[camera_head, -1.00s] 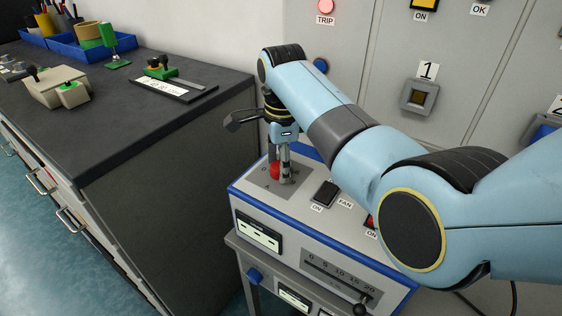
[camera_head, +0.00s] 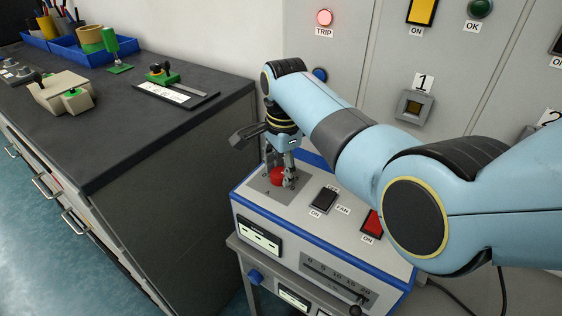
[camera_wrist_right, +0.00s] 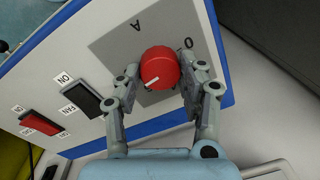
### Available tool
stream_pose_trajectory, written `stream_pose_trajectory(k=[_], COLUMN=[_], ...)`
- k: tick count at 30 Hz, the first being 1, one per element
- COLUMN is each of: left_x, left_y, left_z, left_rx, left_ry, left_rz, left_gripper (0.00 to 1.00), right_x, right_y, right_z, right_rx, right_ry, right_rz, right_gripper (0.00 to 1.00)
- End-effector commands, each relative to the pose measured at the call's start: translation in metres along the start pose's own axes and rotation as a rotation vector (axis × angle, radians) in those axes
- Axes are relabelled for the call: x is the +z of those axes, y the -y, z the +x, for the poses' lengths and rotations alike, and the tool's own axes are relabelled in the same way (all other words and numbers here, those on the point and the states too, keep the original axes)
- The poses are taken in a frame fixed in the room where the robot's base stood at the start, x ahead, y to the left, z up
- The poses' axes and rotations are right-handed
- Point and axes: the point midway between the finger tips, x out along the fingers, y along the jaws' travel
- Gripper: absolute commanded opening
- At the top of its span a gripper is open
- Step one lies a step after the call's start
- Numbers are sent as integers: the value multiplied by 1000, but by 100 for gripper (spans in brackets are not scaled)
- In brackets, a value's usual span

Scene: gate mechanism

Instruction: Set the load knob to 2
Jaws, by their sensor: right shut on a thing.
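The load knob is a red round knob (camera_head: 277,178) on a grey plate on top of the control box. In the right wrist view the red knob (camera_wrist_right: 160,66) shows a white pointer line on its near side, slanting toward the lower left. The plate carries an "A" and a "0"; I see no 2, and the fingers cover part of the plate. My right gripper (camera_head: 280,172) points down over the knob. Its fingers (camera_wrist_right: 160,80) are shut on the knob, one on each side. My left gripper is not in view.
Beside the knob are a black FAN switch (camera_head: 324,199) and a red switch (camera_head: 373,222). A slider scale (camera_head: 338,281) is on the box's front. A dark workbench (camera_head: 120,125) stands left. A wall panel with a lit TRIP lamp (camera_head: 324,17) stands behind.

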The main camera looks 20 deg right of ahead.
Motion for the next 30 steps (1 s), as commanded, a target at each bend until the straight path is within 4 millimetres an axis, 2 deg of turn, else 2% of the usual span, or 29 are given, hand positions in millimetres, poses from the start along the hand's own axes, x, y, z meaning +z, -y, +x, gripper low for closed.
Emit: stream_pose_trajectory(k=[3, 12, 30], left_x=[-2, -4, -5], left_y=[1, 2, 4], left_z=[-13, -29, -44], left_rx=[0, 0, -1], left_ry=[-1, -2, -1], left_rz=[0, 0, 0], left_gripper=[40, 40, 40], right_x=[0, -1, 0], right_y=[0, 1, 3], right_z=[-3, -2, 0], right_rx=[3, 1, 1], right_ry=[7, 26, 62], right_rz=[-110, -395, -963], right_gripper=[8, 8, 8])
